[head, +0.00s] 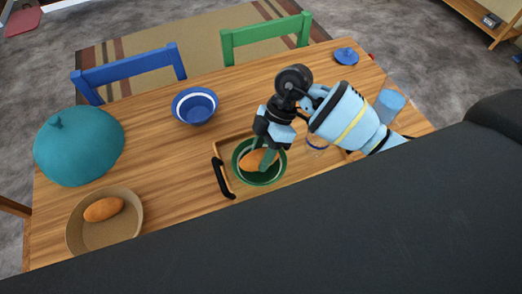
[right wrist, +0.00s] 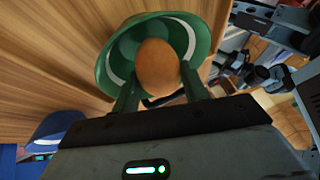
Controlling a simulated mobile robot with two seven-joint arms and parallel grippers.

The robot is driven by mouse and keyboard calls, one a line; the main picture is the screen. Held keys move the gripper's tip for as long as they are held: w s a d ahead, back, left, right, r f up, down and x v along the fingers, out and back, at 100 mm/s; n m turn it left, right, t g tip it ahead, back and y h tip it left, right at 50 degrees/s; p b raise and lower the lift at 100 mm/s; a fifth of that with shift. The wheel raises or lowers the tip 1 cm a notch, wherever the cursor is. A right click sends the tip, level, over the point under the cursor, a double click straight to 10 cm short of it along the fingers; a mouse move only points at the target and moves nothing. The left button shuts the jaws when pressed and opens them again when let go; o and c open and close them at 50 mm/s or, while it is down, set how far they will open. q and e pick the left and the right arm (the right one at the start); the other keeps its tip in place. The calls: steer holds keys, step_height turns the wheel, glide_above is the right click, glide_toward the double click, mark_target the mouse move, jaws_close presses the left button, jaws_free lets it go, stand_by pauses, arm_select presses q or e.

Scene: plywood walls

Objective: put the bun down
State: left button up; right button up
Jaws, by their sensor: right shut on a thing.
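An orange-brown bun (head: 252,160) is between the fingers of my right gripper (head: 263,160), which is shut on it. The bun is in or just over a green bowl (head: 266,182); whether it touches the bottom I cannot tell. In the right wrist view the bun (right wrist: 158,66) shows between the two green fingers, with the green bowl (right wrist: 107,66) around and behind it. A second bun (head: 103,209) lies in a round tan basket (head: 125,229) at the left. My left gripper is not in view.
The green bowl stands on a wooden tray (head: 222,151) with a black handle (head: 222,178). Wood is clear between basket and tray.

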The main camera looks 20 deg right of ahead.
steer(key=shift+f, duration=0.55)
steer(key=o, duration=1)
steer(key=shift+r, duration=0.4)
steer(key=v, duration=1.2)
steer(key=shift+r+p, duration=0.2)
steer(key=shift+p, duration=0.2)
steer(key=shift+s, duration=0.1)
